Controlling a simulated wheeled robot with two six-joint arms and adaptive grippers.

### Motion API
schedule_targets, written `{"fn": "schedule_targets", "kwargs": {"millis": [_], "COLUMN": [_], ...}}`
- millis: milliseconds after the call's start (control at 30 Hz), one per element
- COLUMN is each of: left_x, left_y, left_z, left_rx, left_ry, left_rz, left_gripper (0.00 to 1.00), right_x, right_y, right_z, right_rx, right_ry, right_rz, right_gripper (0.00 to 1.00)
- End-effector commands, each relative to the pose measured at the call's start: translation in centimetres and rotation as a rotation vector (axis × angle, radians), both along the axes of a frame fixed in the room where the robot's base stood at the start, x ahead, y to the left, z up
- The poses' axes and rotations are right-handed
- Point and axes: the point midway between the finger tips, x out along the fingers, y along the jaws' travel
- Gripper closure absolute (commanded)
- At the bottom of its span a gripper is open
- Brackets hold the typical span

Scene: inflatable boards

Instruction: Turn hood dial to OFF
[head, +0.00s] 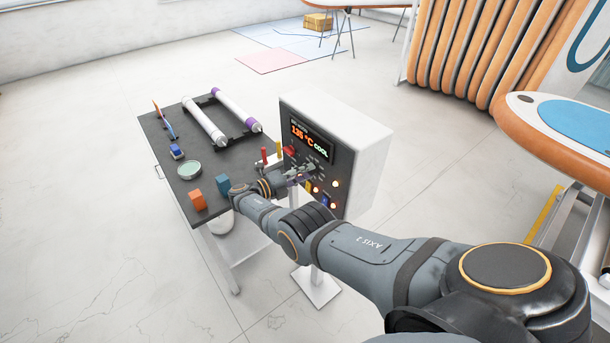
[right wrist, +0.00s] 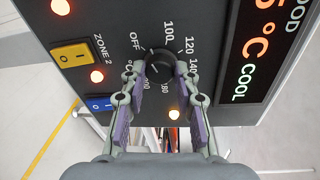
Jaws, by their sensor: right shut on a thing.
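The control box (head: 345,135) stands on a post at the table's right side, with a lit display (head: 309,140) reading 135 °C and COOL. In the right wrist view, the black hood dial (right wrist: 159,58) sits among printed marks from OFF through 100, 120 and 140 to 180. My right gripper (head: 303,172) is at the panel's face. In the right wrist view, my right gripper (right wrist: 158,82) has its fingertips on both sides of the dial, shut on it. I cannot make out the dial's pointer clearly. My left gripper is not in view.
Near the dial are a yellow switch (right wrist: 84,53), a blue switch (right wrist: 100,103) and several lit lamps. The dark table (head: 165,143) holds white rollers (head: 204,122), an orange block (head: 197,201) and a blue block (head: 223,184). An orange-edged board (head: 570,125) lies at right.

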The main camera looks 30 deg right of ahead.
Motion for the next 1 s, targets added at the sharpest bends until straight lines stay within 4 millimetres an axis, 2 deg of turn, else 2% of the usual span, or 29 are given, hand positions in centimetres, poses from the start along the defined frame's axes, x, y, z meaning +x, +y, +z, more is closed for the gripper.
{"fn": "schedule_targets", "kwargs": {"millis": [200,500,1000], "left_x": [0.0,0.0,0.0], "left_y": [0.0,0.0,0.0], "left_z": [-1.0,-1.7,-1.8], "left_rx": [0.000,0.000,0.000], "left_ry": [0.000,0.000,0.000], "left_rz": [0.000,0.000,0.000], "left_gripper": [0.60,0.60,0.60], "right_x": [0.0,0.1,0.1], "right_y": [0.0,0.0,0.0], "right_z": [-0.2,-0.1,-0.1], "right_rx": [-0.013,-0.022,-0.025], "right_ry": [0.149,0.282,0.331], "right_rz": [0.000,0.000,0.000], "right_gripper": [1.00,1.00,1.00]}}
